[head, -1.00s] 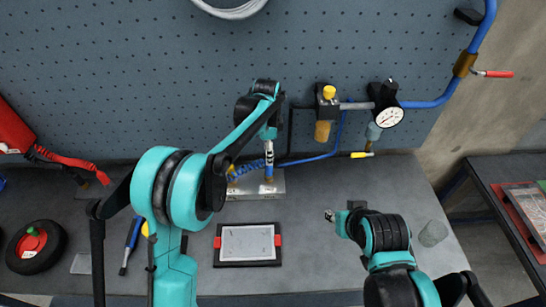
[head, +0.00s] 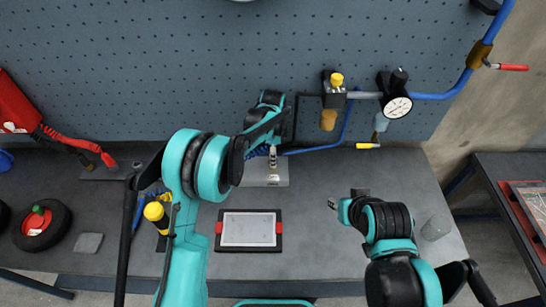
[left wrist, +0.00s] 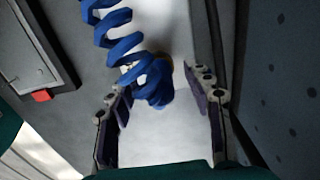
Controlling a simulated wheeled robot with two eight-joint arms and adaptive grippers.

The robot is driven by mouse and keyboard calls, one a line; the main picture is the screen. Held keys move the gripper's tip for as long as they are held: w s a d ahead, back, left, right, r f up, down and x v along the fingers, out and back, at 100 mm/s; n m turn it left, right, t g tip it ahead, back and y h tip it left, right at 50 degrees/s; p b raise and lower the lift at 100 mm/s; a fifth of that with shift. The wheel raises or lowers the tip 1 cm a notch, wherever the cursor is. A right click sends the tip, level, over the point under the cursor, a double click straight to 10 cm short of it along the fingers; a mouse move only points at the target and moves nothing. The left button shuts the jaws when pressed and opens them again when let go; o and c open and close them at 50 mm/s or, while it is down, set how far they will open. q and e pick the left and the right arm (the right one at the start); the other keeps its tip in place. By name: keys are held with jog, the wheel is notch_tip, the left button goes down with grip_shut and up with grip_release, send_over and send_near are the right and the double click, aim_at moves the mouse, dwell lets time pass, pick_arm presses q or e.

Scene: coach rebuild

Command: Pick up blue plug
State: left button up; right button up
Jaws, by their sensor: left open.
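In the left wrist view, a rounded blue piece (left wrist: 154,92), which looks like the blue plug, lies at the end of a coiled blue hose (left wrist: 106,28) over a pale metal plate (left wrist: 160,140). My left gripper (left wrist: 159,74) is open, its fingers on either side of the blue piece and clear of it. In the head view, my left arm reaches over the metal plate (head: 281,177) at the back of the bench and hides most of the plug area. My right gripper (head: 334,204) hangs over the bench's right part; its finger opening is too small to judge.
A framed grey pad (head: 248,229) lies in front of the plate. A pegboard (head: 200,70) stands behind, with a gauge (head: 396,106) and blue pipe (head: 435,97). A wheel (head: 42,225) and yellow-capped item (head: 155,213) are left; a clear cup (head: 436,228) is right.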

pick_arm(q)
grip_shut()
jog(key=shift+r, duration=0.2)
jog(key=shift+r, duration=0.25)
jog(key=r, duration=0.4)
jog(key=shift+s+d+p, duration=0.15)
jog(key=shift+s+p, duration=0.1)
jog(key=shift+p, duration=0.15)
jog(key=s+d+r+p, duration=0.4)
jog(key=s+d+r, duration=0.2)
jog(key=s+r, duration=0.3)
notch_tip(320, 180, up, 2)
jog(key=shift+d+r, duration=0.1)
jog(key=shift+d, duration=0.1)
